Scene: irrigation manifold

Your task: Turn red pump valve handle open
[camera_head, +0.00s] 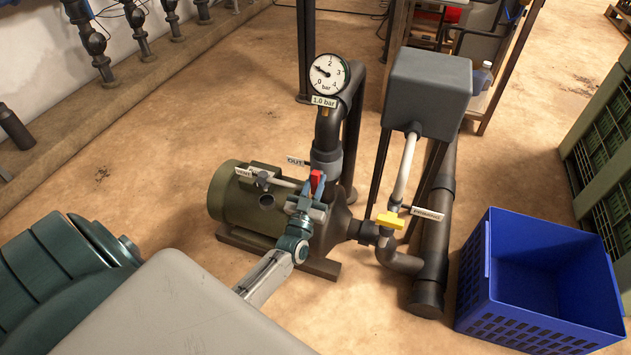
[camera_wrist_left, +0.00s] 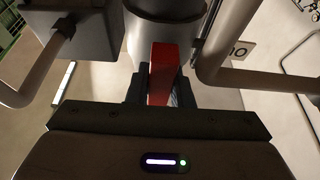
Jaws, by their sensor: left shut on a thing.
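The red pump valve handle (camera_head: 317,178) stands above the pump, just below the grey pipe collar, by a tag that reads OUT. My left gripper (camera_head: 311,196) is at the handle and shut on it. In the left wrist view the red handle (camera_wrist_left: 163,72) sits between the dark fingers (camera_wrist_left: 160,90), which hide its lower end. The valve body under the gripper is mostly hidden. My right gripper does not show.
A yellow handle (camera_head: 389,220) with a PRIMING tag is right of the pump (camera_head: 229,198). A pressure gauge (camera_head: 328,74) stands above. A grey tank (camera_head: 428,92) and blue crate (camera_head: 538,277) are to the right. Pipes flank the gripper closely.

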